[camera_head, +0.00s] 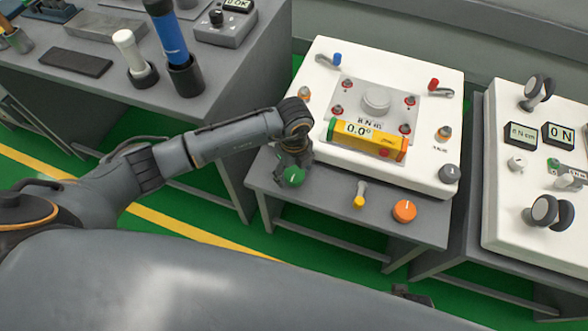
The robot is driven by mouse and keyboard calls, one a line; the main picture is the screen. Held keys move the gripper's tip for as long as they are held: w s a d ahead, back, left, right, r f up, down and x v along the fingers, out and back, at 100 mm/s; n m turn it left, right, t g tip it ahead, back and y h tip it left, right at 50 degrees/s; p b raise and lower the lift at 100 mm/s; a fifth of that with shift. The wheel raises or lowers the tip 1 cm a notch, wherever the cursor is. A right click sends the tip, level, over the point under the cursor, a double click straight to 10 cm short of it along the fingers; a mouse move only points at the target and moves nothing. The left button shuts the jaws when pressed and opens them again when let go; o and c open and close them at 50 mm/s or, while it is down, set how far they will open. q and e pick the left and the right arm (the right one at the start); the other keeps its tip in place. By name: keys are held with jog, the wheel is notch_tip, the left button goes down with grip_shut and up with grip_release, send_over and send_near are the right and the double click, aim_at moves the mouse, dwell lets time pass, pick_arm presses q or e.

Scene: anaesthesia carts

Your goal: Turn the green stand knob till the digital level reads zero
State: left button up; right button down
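The green knob (293,177) with a white mark sits at the front left of the grey stand (338,208). My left gripper (291,162) points down right at the knob, hiding its back part. Its fingers are too small and dark to tell whether they grip the knob. The yellow digital level (378,147) lies on the white panel (445,82), along its front. Its display (358,128) appears to read 0.0°. My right gripper does not show.
An orange knob (404,211) and a yellow-tipped lever (360,194) stand right of the green knob. A grey knob (449,173) is at the panel's right corner. Another white panel (500,226) stands on the right. A grey bench (120,108) with tools stands at left.

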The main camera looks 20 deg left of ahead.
aim_at(294, 173)
pick_arm(q)
jog(key=shift+w+r, duration=0.1)
jog(key=shift+r, duration=0.2)
notch_tip(294, 173, up, 11)
jog(key=shift+r, duration=0.2)
dwell(0.6)
